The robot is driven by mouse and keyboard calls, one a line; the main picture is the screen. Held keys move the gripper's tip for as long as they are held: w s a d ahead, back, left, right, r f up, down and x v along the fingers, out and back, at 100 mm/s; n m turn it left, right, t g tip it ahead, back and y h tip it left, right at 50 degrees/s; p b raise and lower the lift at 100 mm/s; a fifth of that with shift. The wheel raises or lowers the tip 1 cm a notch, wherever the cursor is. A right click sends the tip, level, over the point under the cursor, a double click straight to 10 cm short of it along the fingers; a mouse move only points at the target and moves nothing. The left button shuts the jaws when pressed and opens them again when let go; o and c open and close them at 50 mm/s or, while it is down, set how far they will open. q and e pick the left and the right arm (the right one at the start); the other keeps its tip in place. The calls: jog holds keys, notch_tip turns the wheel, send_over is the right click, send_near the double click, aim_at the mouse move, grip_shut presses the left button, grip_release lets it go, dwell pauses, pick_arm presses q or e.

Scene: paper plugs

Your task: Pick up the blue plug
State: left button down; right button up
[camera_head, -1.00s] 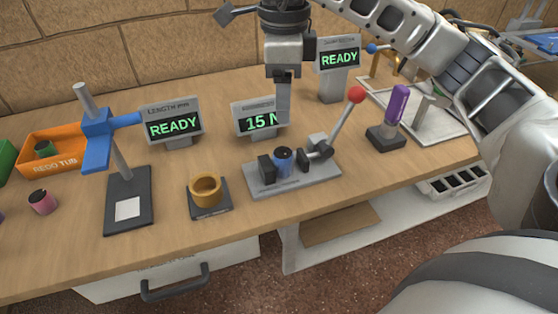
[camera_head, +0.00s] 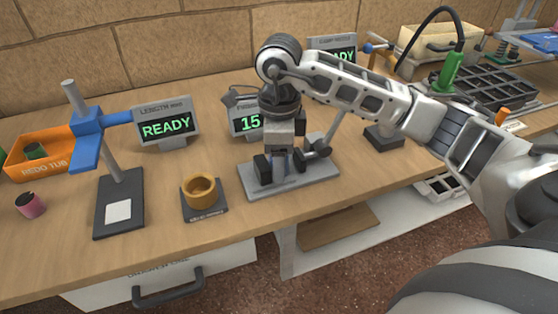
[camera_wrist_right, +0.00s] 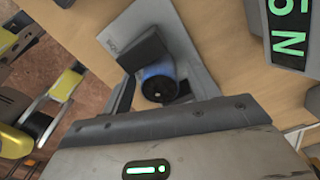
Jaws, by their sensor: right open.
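My right gripper is open; I cannot tell whether a finger touches the plug. My left gripper is not in view.
A yellow ring cup (camera_head: 200,190) stands left of the fixture. Further left are a length-gauge stand (camera_head: 120,205), a pink plug (camera_head: 30,206) and an orange redo tub (camera_head: 40,160). A display reading 15 (camera_head: 246,122) is close behind my gripper.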

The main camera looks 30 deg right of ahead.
jog(key=shift+f, duration=0.15)
jog(key=c, duration=1.1)
